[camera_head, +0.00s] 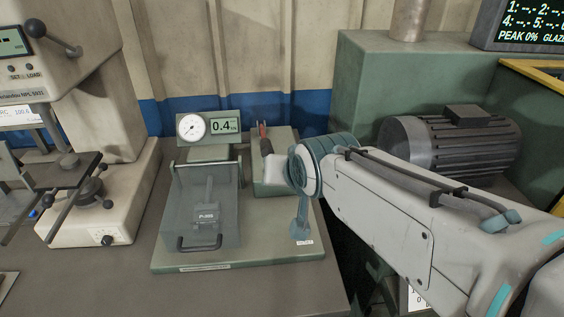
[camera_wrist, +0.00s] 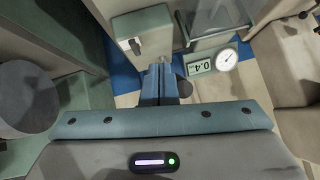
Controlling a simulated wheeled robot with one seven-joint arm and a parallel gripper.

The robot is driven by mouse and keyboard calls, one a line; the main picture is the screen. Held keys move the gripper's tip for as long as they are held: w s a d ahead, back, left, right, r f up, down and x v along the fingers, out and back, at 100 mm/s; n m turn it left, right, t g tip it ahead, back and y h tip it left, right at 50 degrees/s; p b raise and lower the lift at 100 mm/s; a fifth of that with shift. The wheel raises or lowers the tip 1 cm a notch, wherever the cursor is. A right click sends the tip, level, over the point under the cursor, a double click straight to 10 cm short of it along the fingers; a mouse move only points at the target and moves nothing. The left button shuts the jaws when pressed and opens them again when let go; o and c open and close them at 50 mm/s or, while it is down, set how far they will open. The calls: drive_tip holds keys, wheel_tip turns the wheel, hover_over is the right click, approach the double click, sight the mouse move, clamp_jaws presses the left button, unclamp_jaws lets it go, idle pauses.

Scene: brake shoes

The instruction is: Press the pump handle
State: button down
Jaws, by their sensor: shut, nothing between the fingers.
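The pump unit has a green block (camera_head: 270,178) at its back right, also in the wrist view (camera_wrist: 147,22). A thin upright piece with a reddish tip (camera_head: 262,131) and a dark part under it stands above the block, apparently the pump handle. In the wrist view my gripper (camera_wrist: 158,68) has its blue fingers together and empty, over the block's edge. A dark round knob (camera_wrist: 185,89) shows just beside the fingers, partly hidden. I cannot tell whether they touch. In the head view my arm comes from the right and its end hides part of the block; the fingertips are unclear.
A clear box (camera_head: 203,225) with a part inside stands left of the block. Behind it are a dial gauge (camera_head: 191,127) and a display (camera_head: 225,126) reading 0.4. A press machine (camera_head: 90,210) stands at left, a motor (camera_head: 450,140) at right, a wall behind.

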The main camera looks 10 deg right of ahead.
drive_tip(key=s+d+f+n+g+h, duration=0.1)
drive_tip(key=s+d+f+g+h, duration=0.1)
drive_tip(key=s+d+f+g, duration=0.4)
drive_tip(key=s+d+f, duration=0.2)
drive_tip(key=s+f, duration=0.1)
drive_tip(key=s, duration=0.1)
drive_tip(key=shift+s+d+g, duration=0.2)
drive_tip(key=shift+s+g, duration=0.1)
drive_tip(key=shift+s, duration=0.1)
